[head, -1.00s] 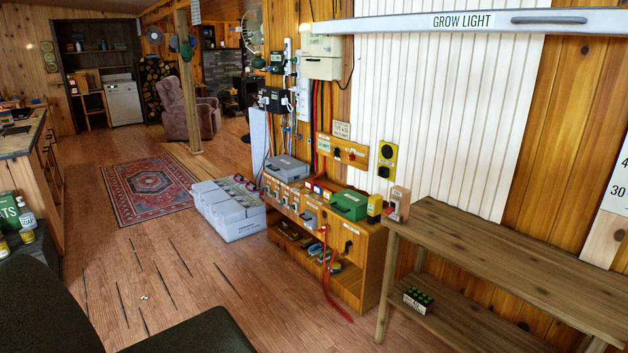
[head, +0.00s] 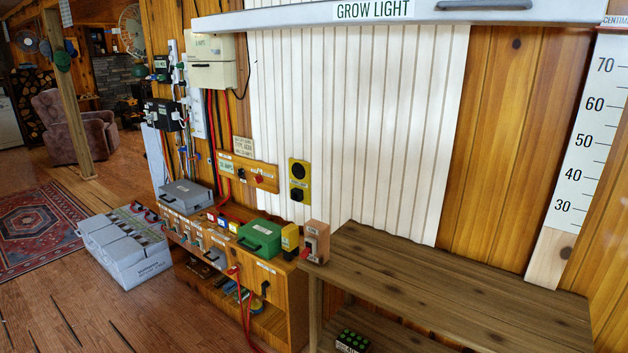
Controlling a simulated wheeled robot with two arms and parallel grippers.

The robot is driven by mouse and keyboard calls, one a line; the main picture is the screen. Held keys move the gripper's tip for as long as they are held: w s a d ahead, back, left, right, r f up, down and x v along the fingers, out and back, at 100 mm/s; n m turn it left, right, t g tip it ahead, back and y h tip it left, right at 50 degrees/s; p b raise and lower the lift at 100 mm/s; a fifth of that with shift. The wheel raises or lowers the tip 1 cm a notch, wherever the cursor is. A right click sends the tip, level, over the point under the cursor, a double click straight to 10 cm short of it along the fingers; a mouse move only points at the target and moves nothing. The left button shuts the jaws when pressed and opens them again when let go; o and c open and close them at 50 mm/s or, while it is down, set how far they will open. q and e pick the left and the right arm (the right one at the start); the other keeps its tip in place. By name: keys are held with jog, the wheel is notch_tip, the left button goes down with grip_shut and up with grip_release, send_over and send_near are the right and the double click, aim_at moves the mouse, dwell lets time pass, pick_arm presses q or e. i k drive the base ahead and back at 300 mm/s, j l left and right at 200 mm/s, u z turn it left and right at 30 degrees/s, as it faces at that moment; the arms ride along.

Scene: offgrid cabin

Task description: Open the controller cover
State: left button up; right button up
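No part is clearly labelled as the controller cover at this size. A pale beige wall box (head: 211,61) hangs left of the white panel, with a horizontal seam across its front and small print too small to read. It looks closed. Black wall devices (head: 163,115) with small screens or labels sit to its left among cables. Neither of my grippers is in view.
A wooden cabinet (head: 275,310) below carries switches, a grey case (head: 186,195), a green case (head: 261,236) and a yellow device (head: 289,238). A red cable hangs in front. White batteries (head: 125,250) stand on the floor, left.

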aim_at(215, 76)
jog(key=i+u, duration=0.25)
jog(key=i, duration=0.25)
jog(key=i+u, duration=0.2)
jog(key=i, duration=0.3)
jog(key=i+l+u, duration=0.25)
jog(key=i, duration=0.2)
